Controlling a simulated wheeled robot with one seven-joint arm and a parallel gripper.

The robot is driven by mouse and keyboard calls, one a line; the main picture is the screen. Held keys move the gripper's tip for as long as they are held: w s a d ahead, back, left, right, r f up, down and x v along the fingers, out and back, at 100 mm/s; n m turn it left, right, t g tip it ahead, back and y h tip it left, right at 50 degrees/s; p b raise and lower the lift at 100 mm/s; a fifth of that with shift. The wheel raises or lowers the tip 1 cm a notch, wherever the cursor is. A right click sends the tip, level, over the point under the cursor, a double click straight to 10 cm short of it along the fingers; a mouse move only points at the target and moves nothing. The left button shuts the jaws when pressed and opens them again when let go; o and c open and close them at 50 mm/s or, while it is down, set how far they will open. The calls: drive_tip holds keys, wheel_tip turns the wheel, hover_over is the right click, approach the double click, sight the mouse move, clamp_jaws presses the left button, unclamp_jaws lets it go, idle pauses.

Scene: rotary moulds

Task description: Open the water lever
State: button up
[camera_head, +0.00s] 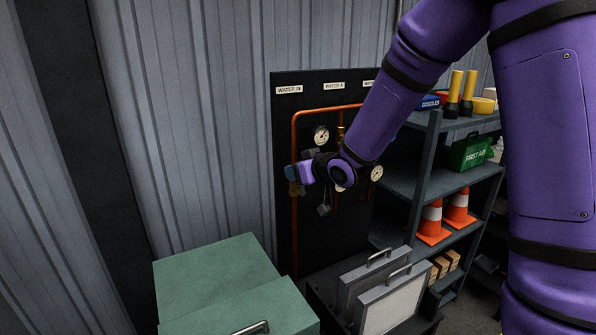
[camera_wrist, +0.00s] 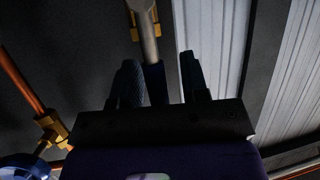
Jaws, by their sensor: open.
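A lever shows in the wrist view as a grey metal bar with a dark blue sleeve (camera_wrist: 154,84). It runs down from a brass fitting (camera_wrist: 144,14) at the top of the picture. My gripper (camera_wrist: 163,76) is open, one finger on each side of the blue sleeve. The left finger looks closer to it than the right; I cannot tell whether either touches. In the head view my gripper (camera_head: 292,173) is at the left copper pipe of the black panel (camera_head: 284,122), below the WATER IN sign (camera_head: 289,90). My arm and gripper mostly hide the lever there.
A blue round handle (camera_wrist: 24,166) and a copper pipe (camera_wrist: 20,80) lie left in the wrist view. Gauges (camera_head: 321,135) sit on the panel. Green boxes (camera_head: 215,275) and grey handled plates (camera_head: 395,300) stand below. A shelf (camera_head: 400,180) stands right.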

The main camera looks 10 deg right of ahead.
drive_tip(key=v, duration=1)
drive_tip(key=shift+s, duration=0.2)
drive_tip(key=shift+d, duration=0.15)
drive_tip(key=s+d+r+m+g+h, duration=0.2)
drive_tip(key=s+d+r+m+h, duration=0.1)
drive_tip(key=s+d+r+h, duration=0.55)
drive_tip(key=s+m+g+y, duration=0.2)
drive_tip(key=s+g, duration=0.2)
drive_tip(key=s, duration=1.6)
drive_tip(key=shift+s+a+r+g+y, duration=0.2)
drive_tip(key=shift+s+r+g+y, duration=0.15)
drive_tip(key=shift+r+g, duration=0.1)
